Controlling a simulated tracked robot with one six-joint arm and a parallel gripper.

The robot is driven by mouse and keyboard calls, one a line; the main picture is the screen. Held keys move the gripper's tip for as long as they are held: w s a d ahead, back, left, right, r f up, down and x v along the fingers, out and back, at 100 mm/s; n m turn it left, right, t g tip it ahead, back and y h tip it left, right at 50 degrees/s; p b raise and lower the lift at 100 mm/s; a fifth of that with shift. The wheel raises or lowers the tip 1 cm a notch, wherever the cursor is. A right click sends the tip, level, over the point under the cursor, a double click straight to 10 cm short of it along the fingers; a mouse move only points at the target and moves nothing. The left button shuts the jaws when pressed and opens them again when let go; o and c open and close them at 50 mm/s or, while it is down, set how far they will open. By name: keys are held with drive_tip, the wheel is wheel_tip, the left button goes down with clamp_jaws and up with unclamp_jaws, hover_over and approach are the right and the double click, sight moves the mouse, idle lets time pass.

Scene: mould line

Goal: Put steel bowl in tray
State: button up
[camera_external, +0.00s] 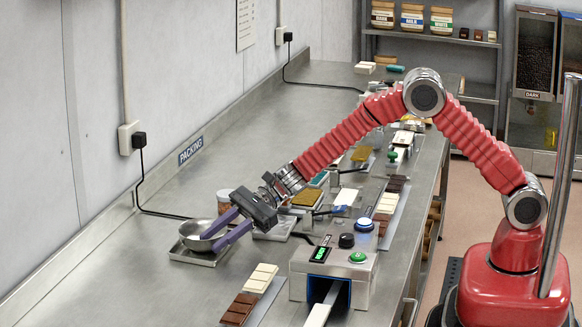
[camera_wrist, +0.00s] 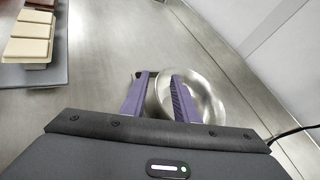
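The shiny steel bowl (camera_external: 192,231) sits over a small square metal tray (camera_external: 207,262) on the bench at the left. It looks to be resting in the tray. My gripper (camera_external: 210,244) reaches down to the bowl's near side with its purple fingers apart. In the wrist view, my gripper (camera_wrist: 160,75) has its right finger over the inside of the bowl (camera_wrist: 205,90) and its left finger outside the rim. A clear gap shows between the fingers, wider than the thin rim. The tray is mostly hidden there.
A grey control box (camera_external: 334,268) and boards of chocolate bars (camera_external: 262,278) lie to the right. The wall (camera_external: 60,130) runs along the left. The bench in front of the tray is clear.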

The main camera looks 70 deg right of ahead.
drive_tip(key=shift+r, duration=0.1)
drive_tip(key=shift+s+d+r, duration=0.1)
drive_tip(key=shift+d, duration=0.15)
drive_tip(key=v, duration=1.1)
drive_tip(key=shift+s+d+r, duration=0.15)
idle(0.5)
